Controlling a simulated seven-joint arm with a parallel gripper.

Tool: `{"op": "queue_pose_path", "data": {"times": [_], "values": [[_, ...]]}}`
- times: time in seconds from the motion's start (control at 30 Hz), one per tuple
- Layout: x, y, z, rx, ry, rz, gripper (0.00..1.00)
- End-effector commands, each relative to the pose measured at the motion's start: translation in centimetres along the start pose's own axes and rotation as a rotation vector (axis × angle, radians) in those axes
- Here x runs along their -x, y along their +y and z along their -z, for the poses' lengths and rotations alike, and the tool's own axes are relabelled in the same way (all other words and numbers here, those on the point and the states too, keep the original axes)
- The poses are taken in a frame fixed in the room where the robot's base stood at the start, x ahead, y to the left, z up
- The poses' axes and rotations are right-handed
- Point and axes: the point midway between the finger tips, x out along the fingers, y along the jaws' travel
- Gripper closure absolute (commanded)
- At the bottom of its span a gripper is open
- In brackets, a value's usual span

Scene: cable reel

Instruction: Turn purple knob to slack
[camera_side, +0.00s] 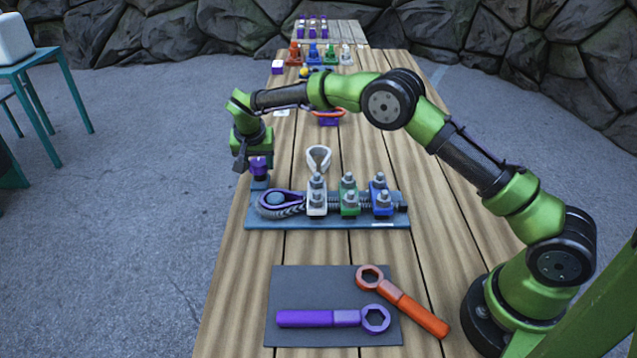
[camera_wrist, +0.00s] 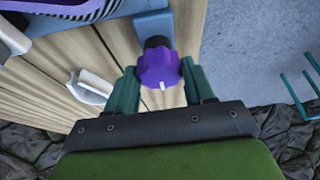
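The purple knob (camera_side: 258,166) stands upright on a dark stem at the left end of the blue clamp base (camera_side: 270,223). In the wrist view the purple knob (camera_wrist: 158,68) has a scalloped edge and a short white mark on the side facing my gripper. My gripper (camera_side: 252,158) points down over the knob. In the wrist view the green fingers of my gripper (camera_wrist: 160,82) stand on both sides of the knob, with no clear gap, and appear shut on it. A purple-and-black striped cable loop (camera_side: 283,203) lies on the base beside the knob.
White (camera_side: 317,197), green (camera_side: 349,197) and blue (camera_side: 381,197) bolted clamps stand right of the loop. Purple (camera_side: 318,318) and orange (camera_side: 405,303) wrenches lie in front, with the dark mat (camera_side: 285,285). Floor lies left of the table.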

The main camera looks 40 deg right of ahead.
Motion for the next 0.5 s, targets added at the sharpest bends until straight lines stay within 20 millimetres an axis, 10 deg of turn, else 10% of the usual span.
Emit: {"op": "queue_pose_path", "data": {"times": [0.17, 0.5], "values": [[0.03, 0.00, 0.00, 0.000, 0.000, 0.000, 0.78], [0.05, 0.06, -0.01, 0.050, 0.000, 0.021, 0.78]]}}
